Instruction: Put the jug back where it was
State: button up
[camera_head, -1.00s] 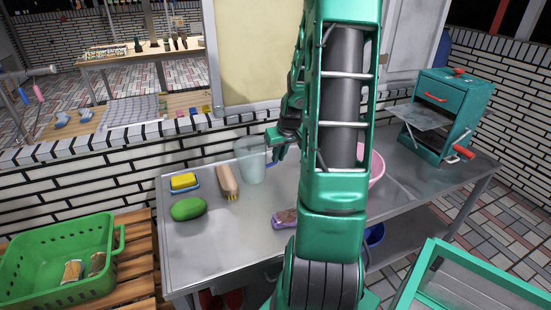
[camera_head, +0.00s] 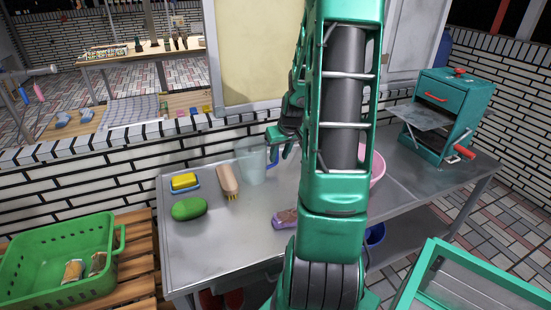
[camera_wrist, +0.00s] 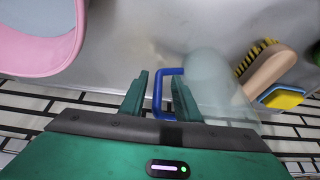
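The jug (camera_head: 251,163) is translucent pale blue with a blue handle and stands on the metal table near the wall. In the wrist view the jug (camera_wrist: 218,85) is just right of my gripper (camera_wrist: 160,92). The gripper's two fingers are spread apart. The blue handle lies between them, closer to the right finger; I cannot tell whether it touches. In the head view my gripper (camera_head: 281,146) is at the jug's right side, partly hidden by my arm.
A brush (camera_head: 228,182), a yellow sponge (camera_head: 184,181) and a green oval object (camera_head: 188,208) lie left of the jug. A purple item (camera_head: 285,218) lies in front. A pink basin (camera_head: 376,168) is partly behind my arm. A green crate (camera_head: 60,262) stands left.

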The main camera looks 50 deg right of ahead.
jog(key=v, duration=1.1)
jog(key=s+a+r+m+g+y, duration=0.1)
jog(key=s+a+g, duration=0.3)
jog(key=s+a, duration=1.5)
jog(key=a+r+y, duration=0.1)
jog(key=a, duration=0.1)
jog(key=shift+a, duration=0.25)
jog(key=shift+s+r, duration=0.1)
jog(key=shift+r, duration=0.05)
